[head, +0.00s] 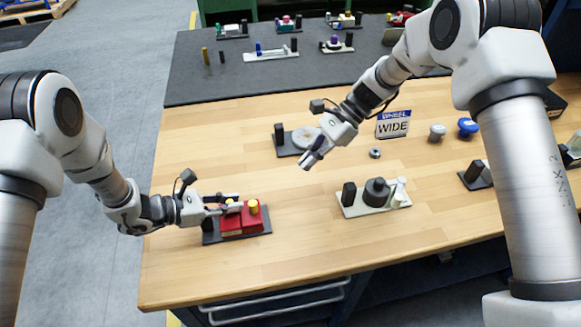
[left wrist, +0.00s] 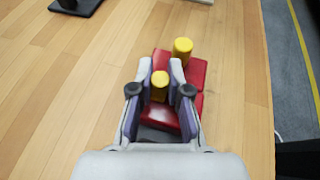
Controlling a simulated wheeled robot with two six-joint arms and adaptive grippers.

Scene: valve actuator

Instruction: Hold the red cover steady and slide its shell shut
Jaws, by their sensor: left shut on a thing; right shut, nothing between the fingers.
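The red cover (head: 241,222) sits on a dark base plate (head: 212,238) at the front left of the table. It shows as two red blocks side by side, each with a yellow knob on top. My left gripper (head: 236,202) is shut on the nearer yellow knob (left wrist: 160,86), with one finger on each side in the left wrist view. The other yellow knob (head: 253,206) stands free on the red block (left wrist: 195,72) just beyond the fingers. Whether a gap remains between the blocks is hard to tell. My right gripper (head: 309,160) is shut and empty, above the table's middle.
A plate with a black knob (head: 376,192) stands right of the cover. A black plate with a pale disc (head: 304,137) is near my right gripper. A "WHEEL WIDE" sign (head: 393,124) stands behind. Bare wood lies between the cover and the right-hand plate.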

